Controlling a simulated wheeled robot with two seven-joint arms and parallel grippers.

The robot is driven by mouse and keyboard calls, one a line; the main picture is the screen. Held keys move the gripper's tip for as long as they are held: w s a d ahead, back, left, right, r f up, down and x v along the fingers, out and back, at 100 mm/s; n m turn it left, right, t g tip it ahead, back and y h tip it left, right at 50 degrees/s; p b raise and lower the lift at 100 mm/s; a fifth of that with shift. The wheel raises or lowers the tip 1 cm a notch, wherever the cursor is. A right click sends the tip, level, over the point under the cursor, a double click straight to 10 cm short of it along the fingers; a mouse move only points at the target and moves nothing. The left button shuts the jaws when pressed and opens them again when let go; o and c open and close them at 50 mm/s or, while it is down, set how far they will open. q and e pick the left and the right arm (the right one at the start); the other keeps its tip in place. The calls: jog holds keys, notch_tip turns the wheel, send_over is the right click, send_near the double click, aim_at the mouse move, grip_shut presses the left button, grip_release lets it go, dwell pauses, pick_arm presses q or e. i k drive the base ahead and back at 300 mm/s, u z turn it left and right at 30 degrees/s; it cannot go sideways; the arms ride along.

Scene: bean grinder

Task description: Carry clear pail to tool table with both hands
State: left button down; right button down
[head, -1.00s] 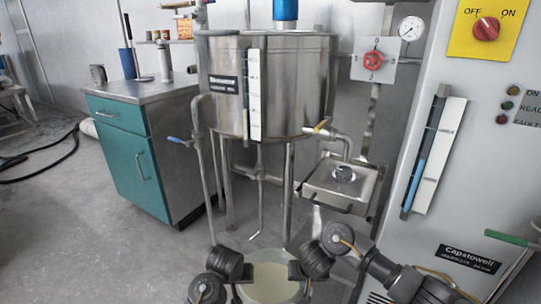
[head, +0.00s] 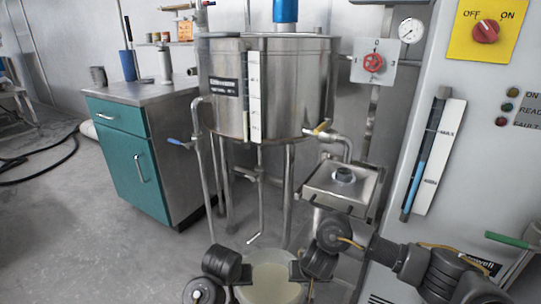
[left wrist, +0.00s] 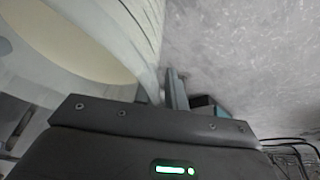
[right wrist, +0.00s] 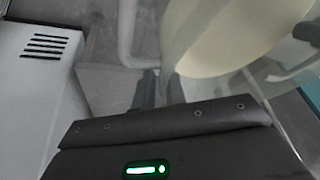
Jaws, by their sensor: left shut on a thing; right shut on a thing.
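The clear pail (head: 271,261), with pale cream contents, is at the bottom middle of the head view, between my two grippers. My left gripper (head: 241,272) is shut on its left side and my right gripper (head: 296,270) on its right side. The pail wall also fills the upper left of the left wrist view (left wrist: 142,40) and the upper right of the right wrist view (right wrist: 180,35). The pail looks about upright; its base is cut off, so its height above the floor cannot be told. The tool table (head: 148,92), a teal cabinet with a metal top, stands at left.
A steel tank (head: 290,85) on legs stands behind the pail. A metal box (head: 342,182) with a spout above is right of it, and a grey control cabinet (head: 455,170) is at far right. Several tools stand on the table's back part; its front top is bare. Floor at left is open.

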aim_at(141, 90)
jog(key=u, duration=2.35)
jog(key=i, duration=2.2)
jog(key=z, duration=0.25)
